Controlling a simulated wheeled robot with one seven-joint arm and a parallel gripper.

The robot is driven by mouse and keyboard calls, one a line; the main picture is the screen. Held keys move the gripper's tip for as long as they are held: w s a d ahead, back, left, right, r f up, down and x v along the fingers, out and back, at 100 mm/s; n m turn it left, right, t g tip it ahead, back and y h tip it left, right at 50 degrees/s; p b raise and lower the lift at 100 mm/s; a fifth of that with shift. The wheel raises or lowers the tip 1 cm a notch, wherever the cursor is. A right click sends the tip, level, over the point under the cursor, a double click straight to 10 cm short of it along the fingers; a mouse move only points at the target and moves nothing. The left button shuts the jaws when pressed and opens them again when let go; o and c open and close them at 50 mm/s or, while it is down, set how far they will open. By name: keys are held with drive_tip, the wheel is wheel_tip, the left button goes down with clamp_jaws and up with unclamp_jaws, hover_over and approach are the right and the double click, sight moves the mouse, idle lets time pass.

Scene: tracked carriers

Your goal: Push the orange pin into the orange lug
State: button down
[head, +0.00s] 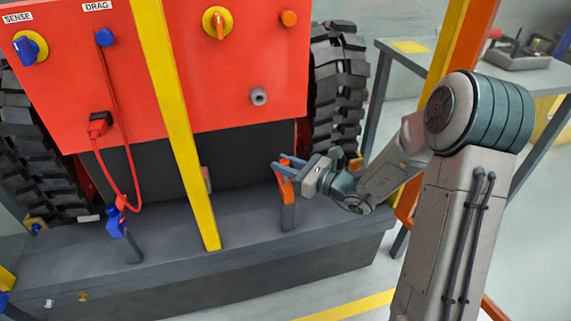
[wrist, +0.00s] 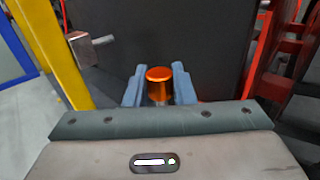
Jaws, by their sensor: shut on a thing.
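My gripper (head: 283,164) is in the head view, its blue fingers at the top of the orange lug (head: 288,189), which sits on a short grey post on the carrier's ledge. In the wrist view the orange pin (wrist: 159,78) shows as an orange round head with a bit of metal shank under it. It sits between the two fingers, which are shut on it. In the head view the fingers largely hide the pin, and I cannot tell how far it is in the lug. The lug is not clearly visible in the wrist view.
A yellow upright bar (head: 172,110) stands left of my gripper, in front of the red panel (head: 190,85). A blue lug (head: 116,224) with a red cord stands farther left on the dark ledge (head: 180,265). A tyre (head: 338,85) is behind; a bench (head: 480,75) stands right.

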sight(286, 178)
drive_tip(key=shift+f, duration=0.1)
idle(0.6)
drive_tip(key=shift+f+b, duration=0.4)
drive_tip(key=shift+f, duration=0.3)
drive_tip(key=shift+f+b, duration=0.7)
drive_tip(key=shift+f, duration=0.9)
idle(1.8)
drive_tip(key=c, duration=1.1)
unclamp_jaws()
drive_tip(key=shift+c, duration=0.2)
drive_tip(key=shift+d, duration=0.1)
drive_tip(key=p+v, duration=0.4)
drive_tip(key=v, duration=0.9)
drive_tip(key=shift+s+d, duration=0.2)
